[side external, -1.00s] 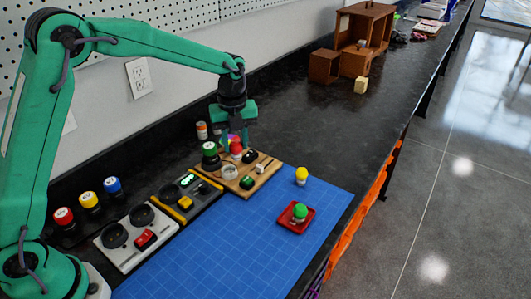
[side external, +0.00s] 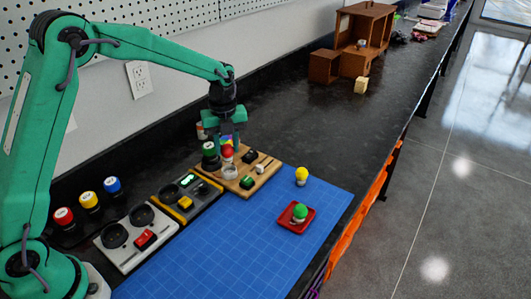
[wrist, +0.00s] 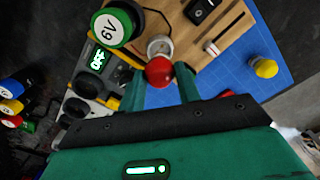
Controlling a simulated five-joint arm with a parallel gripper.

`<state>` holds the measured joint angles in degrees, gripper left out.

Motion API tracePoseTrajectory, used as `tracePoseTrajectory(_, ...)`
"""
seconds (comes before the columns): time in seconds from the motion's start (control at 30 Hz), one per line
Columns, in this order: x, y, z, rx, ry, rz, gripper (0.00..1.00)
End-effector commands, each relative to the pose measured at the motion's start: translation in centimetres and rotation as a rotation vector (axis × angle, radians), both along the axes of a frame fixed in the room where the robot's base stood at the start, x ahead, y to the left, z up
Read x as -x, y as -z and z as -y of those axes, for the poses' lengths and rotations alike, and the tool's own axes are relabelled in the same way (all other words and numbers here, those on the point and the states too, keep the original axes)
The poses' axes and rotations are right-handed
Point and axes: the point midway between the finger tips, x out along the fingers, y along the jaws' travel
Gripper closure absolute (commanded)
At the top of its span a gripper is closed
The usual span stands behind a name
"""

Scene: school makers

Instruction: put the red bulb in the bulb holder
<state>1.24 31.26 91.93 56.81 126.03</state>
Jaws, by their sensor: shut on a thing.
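The red bulb (side external: 227,151) is held between the fingers of my gripper (side external: 225,145). In the wrist view, the red bulb (wrist: 159,72) shows between the two green fingers (wrist: 161,82). The bulb holder (side external: 230,172) is a pale round socket on the wooden board (side external: 262,178). In the side view the bulb is just above and behind the holder. In the wrist view the holder (wrist: 160,46) lies just beyond the bulb, partly covered by it. The bulb's lower end is hidden in the wrist view, and I cannot tell its exact height above the board.
A green-topped 6V battery (side external: 209,157) stands close to the left of my gripper. Black switches sit on the board. A grey meter unit (side external: 191,197) adjoins it. A yellow bulb (side external: 301,175) and a red tray (side external: 297,218) with a green bulb are on the blue mat (side external: 225,250).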

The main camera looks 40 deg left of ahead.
Motion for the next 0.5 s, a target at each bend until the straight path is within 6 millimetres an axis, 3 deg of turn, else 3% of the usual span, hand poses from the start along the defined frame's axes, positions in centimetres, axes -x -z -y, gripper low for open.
tracePoseTrajectory(0.5, 0.0, 3.3, 0.0, 0.000, 0.000, -0.001, 0.89)
